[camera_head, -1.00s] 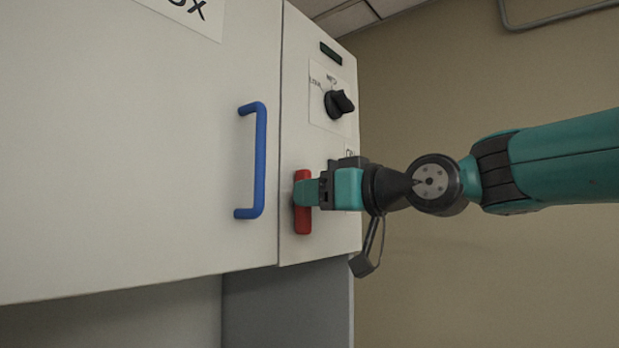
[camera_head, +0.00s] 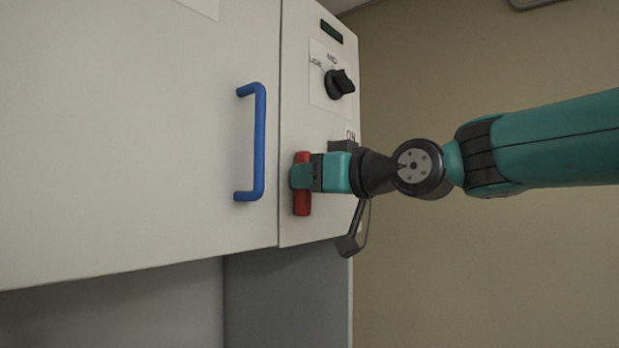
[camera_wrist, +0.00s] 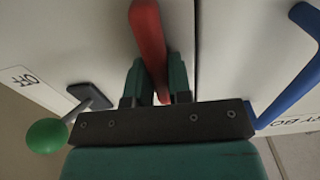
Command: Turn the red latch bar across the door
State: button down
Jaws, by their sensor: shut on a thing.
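The red latch bar (camera_head: 302,204) stands upright on the narrow right-hand panel, beside the seam with the door (camera_head: 130,150). My gripper (camera_head: 302,177) is shut on the bar around its middle and hides that part. In the wrist view the red bar (camera_wrist: 148,35) runs between the two teal fingers of my gripper (camera_wrist: 158,80). The bar lies along the seam, not across the door. The blue door handle (camera_head: 259,145) is on the door, left of the bar.
A black knob (camera_head: 340,84) sits on the panel above my gripper. A lever with a green ball (camera_wrist: 47,136) shows beside a plate in the wrist view, near an "OFF" label (camera_wrist: 22,78).

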jog(key=m, duration=0.2)
jog(key=m+b, duration=0.1)
jog(key=m, duration=0.2)
jog(key=shift+w+d+f, duration=0.1)
jog(key=shift+w, duration=0.05)
jog(key=m, duration=0.4)
jog(key=shift+w+d+f+m, duration=0.1)
jog(key=shift+m, duration=0.2)
jog(key=shift+w+f+m+p, duration=0.1)
jog(key=shift+f+m+p, duration=0.15)
jog(key=shift+m, duration=1.75)
jog(key=shift+f+m+p, duration=0.1)
jog(key=shift+m+p, duration=0.1)
jog(key=shift+m, duration=1.8)
jog(key=c, duration=1)
grip_release()
jog(key=shift+c, duration=0.2)
jog(key=shift+d, duration=0.1)
